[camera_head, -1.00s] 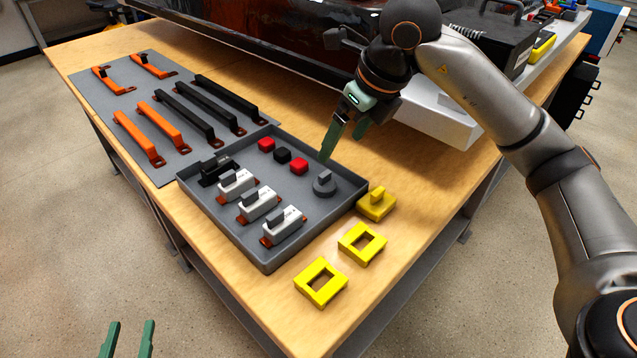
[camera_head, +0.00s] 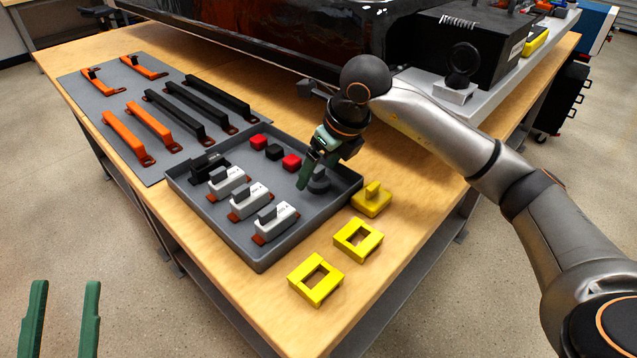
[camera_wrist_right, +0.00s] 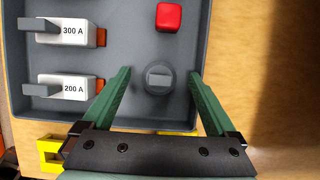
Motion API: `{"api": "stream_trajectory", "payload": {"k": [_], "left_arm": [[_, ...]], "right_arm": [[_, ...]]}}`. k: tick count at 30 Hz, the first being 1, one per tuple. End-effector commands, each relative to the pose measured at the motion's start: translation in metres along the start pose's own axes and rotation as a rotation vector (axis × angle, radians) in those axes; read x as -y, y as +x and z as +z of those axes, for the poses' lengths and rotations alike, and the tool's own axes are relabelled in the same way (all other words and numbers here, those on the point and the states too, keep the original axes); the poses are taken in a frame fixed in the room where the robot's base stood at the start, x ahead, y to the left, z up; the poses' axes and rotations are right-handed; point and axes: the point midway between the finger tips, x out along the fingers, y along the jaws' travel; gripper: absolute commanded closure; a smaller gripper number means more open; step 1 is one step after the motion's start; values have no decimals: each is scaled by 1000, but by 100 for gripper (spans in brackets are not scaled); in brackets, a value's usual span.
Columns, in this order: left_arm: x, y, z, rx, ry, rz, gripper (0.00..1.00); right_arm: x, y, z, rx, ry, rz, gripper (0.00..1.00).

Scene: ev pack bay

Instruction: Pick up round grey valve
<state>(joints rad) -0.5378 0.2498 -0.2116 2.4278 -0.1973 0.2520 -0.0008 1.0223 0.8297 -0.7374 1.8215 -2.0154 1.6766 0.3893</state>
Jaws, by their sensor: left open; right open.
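The round grey valve (camera_head: 320,184) sits in the right corner of the grey tray (camera_head: 261,262), partly hidden by my right gripper in the head view. In the right wrist view the valve (camera_wrist_right: 158,80) is a grey disc with a raised bar handle, lying between the open fingers. My right gripper (camera_head: 312,182) is open over the tray; the wrist view shows its green fingertips (camera_wrist_right: 160,72) on either side of the valve, apart from it. My left gripper (camera_head: 64,284) is open and empty at the lower left, away from the table.
The tray also holds red caps (camera_head: 291,162), a black cap (camera_head: 274,152), a black part (camera_head: 209,166) and white fuses (camera_head: 249,201). Yellow pieces (camera_head: 358,239) lie on the table beside it. Orange and black bars (camera_head: 175,117) lie on a grey mat at the left.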

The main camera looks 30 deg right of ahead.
Motion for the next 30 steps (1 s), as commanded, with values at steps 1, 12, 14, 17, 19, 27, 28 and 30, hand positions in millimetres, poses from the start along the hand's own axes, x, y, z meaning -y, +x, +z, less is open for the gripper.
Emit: {"api": "stream_trajectory", "payload": {"k": [1,12,14,17,19,27,28,30], "left_arm": [[0,0,-5,-26,8,2,50],[1,1,-16,-64,19,4,50],[1,1,-16,-63,19,4,50],[1,1,-16,-63,18,4,50],[1,1,-16,-63,18,4,50],[0,1,-16,-63,18,4,50],[0,1,-16,-63,18,4,50],[0,1,-16,-63,18,4,50]], "right_arm": [[0,6,-1,-1,0,1,7],[0,11,0,1,-1,0,10],[0,11,0,1,-1,0,16],[0,11,0,1,-1,0,28],[0,11,0,1,-1,0,35],[0,11,0,1,-1,0,66],[0,11,0,1,-1,0,69],[0,10,0,1,-1,0,77]]}}
